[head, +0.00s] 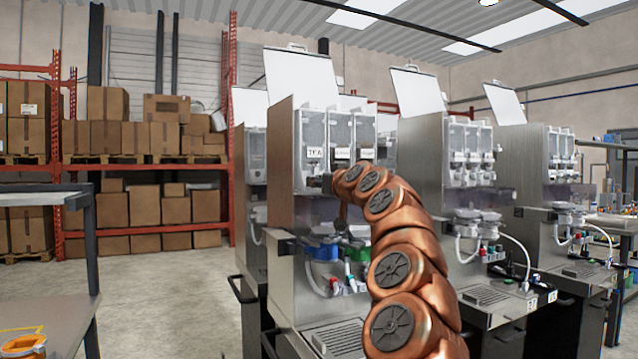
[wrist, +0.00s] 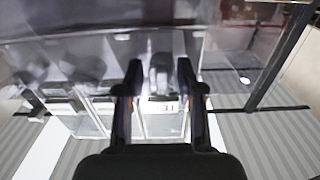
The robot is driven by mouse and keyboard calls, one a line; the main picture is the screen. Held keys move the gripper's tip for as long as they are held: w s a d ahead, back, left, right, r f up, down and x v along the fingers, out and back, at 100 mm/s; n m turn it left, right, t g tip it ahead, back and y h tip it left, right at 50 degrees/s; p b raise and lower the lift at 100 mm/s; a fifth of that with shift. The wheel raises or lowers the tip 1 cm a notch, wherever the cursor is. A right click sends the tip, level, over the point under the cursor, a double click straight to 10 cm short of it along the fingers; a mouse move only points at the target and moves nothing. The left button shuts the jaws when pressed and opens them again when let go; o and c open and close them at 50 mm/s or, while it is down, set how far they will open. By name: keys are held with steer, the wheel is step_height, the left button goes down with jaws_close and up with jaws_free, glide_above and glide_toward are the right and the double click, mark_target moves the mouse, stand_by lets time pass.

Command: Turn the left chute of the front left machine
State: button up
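The front left machine (head: 283,170) is a steel dispenser with an open lid and several clear canisters in a row. The left canister (head: 313,140) carries a label that seems to read TEA. In the wrist view the picture looks upside down, and the label (wrist: 164,106) shows between my fingers. A grey chute (wrist: 160,72) lies between the two fingertips, with a gap on each side. My gripper (wrist: 160,75) is open around it, and contact is not visible. In the head view my arm hides most of the chute area and the gripper itself is hard to make out.
Similar machines (head: 445,190) stand close on the right. Green, blue and red parts and hoses sit below the canisters of the front left machine. A table (head: 50,195) stands at the left edge, racks with boxes (head: 140,140) behind. The floor between is clear.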

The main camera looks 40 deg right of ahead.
steer(key=v, duration=1.1)
steer(key=shift+a, duration=0.1)
stand_by(0.6)
